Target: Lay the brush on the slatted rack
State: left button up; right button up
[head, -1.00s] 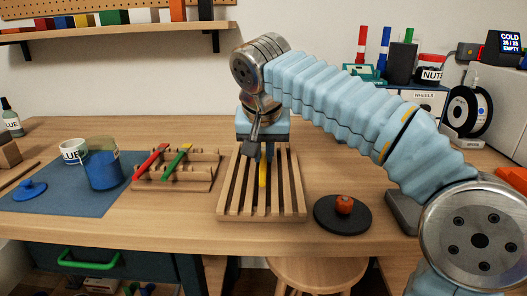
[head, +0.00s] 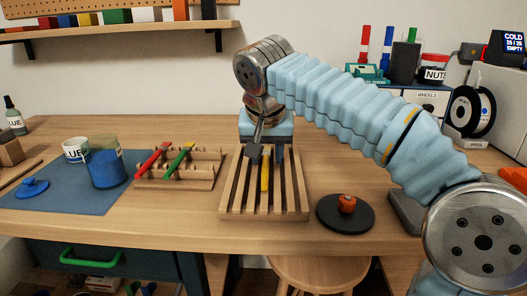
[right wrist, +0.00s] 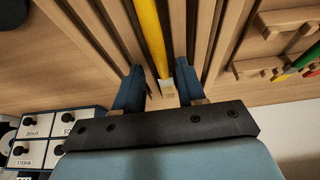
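The brush, with a yellow handle (head: 265,176), lies along the slats of the wooden slatted rack (head: 232,205). In the right wrist view its yellow handle (right wrist: 151,38) runs down to a pale end between my fingers. My right gripper (head: 267,153) is over the far half of the rack. Its two blue fingers (right wrist: 157,88) stand apart on either side of the brush, with a gap on both sides. The slats (right wrist: 118,35) show beneath. My left gripper is not in view.
A smaller wooden rack (head: 200,181) holds a red and a green brush to the left. A blue mat (head: 95,203) carries a blue jar (head: 107,172) and a white cup. A black disc (head: 330,220) with an orange knob is at right.

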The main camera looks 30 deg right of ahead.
jog(key=p+v, duration=0.2)
jog(key=v, duration=1)
jog(key=shift+r, duration=0.45)
